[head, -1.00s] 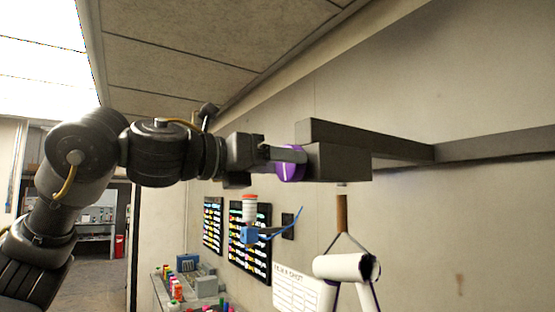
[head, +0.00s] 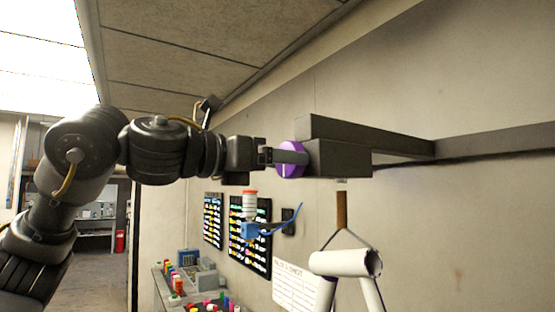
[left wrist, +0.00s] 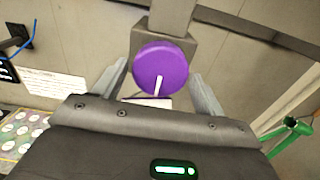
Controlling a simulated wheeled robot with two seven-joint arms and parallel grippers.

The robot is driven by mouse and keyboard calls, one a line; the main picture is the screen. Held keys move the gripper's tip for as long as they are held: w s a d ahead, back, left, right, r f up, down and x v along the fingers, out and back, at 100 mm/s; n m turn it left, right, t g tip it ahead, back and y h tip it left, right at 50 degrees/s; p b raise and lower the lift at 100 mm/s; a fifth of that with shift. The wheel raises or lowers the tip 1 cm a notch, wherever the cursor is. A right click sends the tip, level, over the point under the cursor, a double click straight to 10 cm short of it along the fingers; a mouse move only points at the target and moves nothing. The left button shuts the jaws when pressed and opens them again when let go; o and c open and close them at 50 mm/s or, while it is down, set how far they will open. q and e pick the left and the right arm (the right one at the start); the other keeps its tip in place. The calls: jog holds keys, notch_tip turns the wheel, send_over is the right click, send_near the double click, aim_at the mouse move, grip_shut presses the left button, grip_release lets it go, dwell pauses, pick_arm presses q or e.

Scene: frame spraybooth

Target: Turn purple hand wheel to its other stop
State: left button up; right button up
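The purple hand wheel (head: 290,173) is a round disc on the end of a grey block (head: 340,160). In the left wrist view the wheel (left wrist: 158,62) faces me, with a white mark (left wrist: 158,86) running from near its middle down to its lower rim. My left gripper (head: 292,158) has its fingers on opposite sides of the wheel; in the left wrist view the fingertips (left wrist: 160,72) lie close against its rim, and the contact is hard to make out. In the head view one finger covers the wheel's middle. My right gripper is not in view.
Grey beams (head: 380,139) run from the block along the wall. Below hangs a white tube frame (head: 345,262). A bench (head: 160,290) with bottles stands lower left.

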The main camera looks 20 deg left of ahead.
pick_arm(q)
jog(key=shift+o, duration=1)
jog(key=b+v, duration=0.5)
jog(key=v, duration=0.6)
jog(key=shift+d, duration=0.1)
